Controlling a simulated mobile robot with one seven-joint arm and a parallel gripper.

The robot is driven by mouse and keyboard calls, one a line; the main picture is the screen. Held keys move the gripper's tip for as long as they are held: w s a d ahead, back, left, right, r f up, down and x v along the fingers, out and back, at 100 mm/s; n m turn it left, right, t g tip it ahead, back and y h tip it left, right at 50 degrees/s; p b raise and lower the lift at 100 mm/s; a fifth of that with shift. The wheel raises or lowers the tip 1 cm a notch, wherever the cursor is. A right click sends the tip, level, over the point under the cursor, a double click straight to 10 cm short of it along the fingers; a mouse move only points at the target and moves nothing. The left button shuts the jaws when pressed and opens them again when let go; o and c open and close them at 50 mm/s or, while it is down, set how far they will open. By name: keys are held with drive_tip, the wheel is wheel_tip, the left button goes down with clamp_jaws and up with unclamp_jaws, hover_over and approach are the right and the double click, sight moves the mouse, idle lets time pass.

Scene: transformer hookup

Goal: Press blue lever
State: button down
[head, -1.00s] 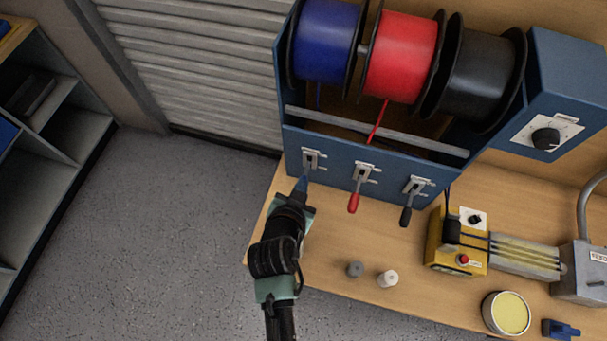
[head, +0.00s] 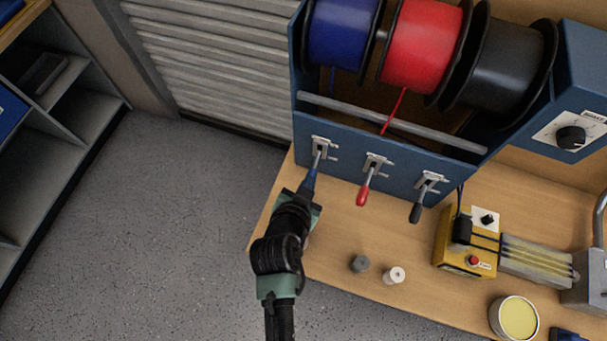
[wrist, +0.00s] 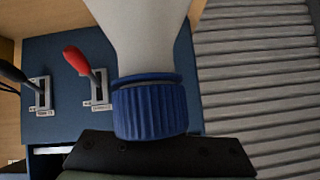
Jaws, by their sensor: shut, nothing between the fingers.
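The blue lever (head: 309,180) is the leftmost of three levers on the front of the blue spool rack. Its grey shaft slants down from its slot to a blue grip. My gripper (head: 306,191) is shut at the lower end of this grip, close to or touching it; I cannot tell which. In the wrist view, a large pale tapered piece with a blue ribbed band (wrist: 149,110) fills the middle, above a dark gripper part. I cannot tell whether that piece is the lever, and it hides the fingertips.
The red lever (head: 363,196) and black lever (head: 416,212) hang to the right. Blue, red and black spools sit above. A grey cap (head: 359,264), a white cap (head: 394,275) and a yellow device (head: 466,247) stand on the wooden bench (head: 330,225). Open floor lies left.

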drive_tip(key=b+v, duration=0.2)
drive_tip(key=v, duration=1)
drive_tip(key=shift+s+r, duration=0.2)
